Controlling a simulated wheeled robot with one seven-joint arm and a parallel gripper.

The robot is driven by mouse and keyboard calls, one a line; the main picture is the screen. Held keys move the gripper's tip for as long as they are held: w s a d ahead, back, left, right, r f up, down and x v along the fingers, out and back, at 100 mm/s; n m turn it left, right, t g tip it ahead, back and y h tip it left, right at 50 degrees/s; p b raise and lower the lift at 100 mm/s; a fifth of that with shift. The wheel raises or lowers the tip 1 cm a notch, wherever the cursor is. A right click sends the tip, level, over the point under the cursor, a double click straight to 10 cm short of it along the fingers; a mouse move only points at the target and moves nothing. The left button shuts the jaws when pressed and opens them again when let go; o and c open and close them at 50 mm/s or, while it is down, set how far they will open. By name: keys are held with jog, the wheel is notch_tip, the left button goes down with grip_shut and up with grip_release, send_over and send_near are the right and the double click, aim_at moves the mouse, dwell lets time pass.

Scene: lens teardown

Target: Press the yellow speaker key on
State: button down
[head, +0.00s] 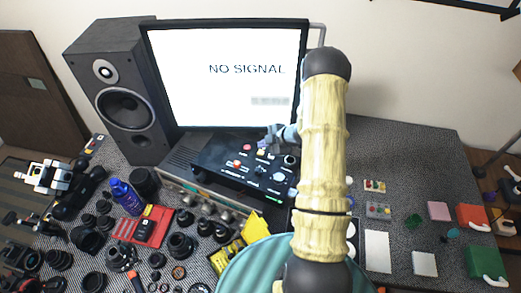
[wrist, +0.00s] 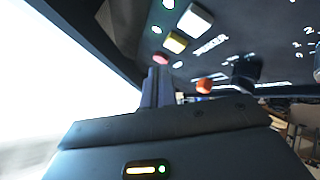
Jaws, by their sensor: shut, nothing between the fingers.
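The yellow speaker key (wrist: 175,42) is a small rectangular key on a dark control panel in the wrist view. It sits between a pale key (wrist: 195,20) and a round pink-red button (wrist: 160,58). In the head view the black control box (head: 215,158) stands on a grey unit below the monitor; I cannot make out the yellow key there, near my gripper. My gripper (wrist: 158,72) is shut and empty, its fingertips close to the pink-red button and just short of the yellow key. Whether they touch the panel I cannot tell. It shows over the box in the head view (head: 264,146).
An orange knob (wrist: 204,85) and a dark knob (wrist: 246,70) stand right of the fingers. The monitor (head: 225,95) rises behind the box, with a speaker (head: 115,85) at its left. Lenses and small parts crowd the table's left; coloured blocks lie at right.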

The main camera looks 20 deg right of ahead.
aim_at(264, 154)
jog(key=shift+r+p, duration=1.4)
jog(key=shift+r, duration=0.8)
jog(key=c, duration=2.1)
grip_release()
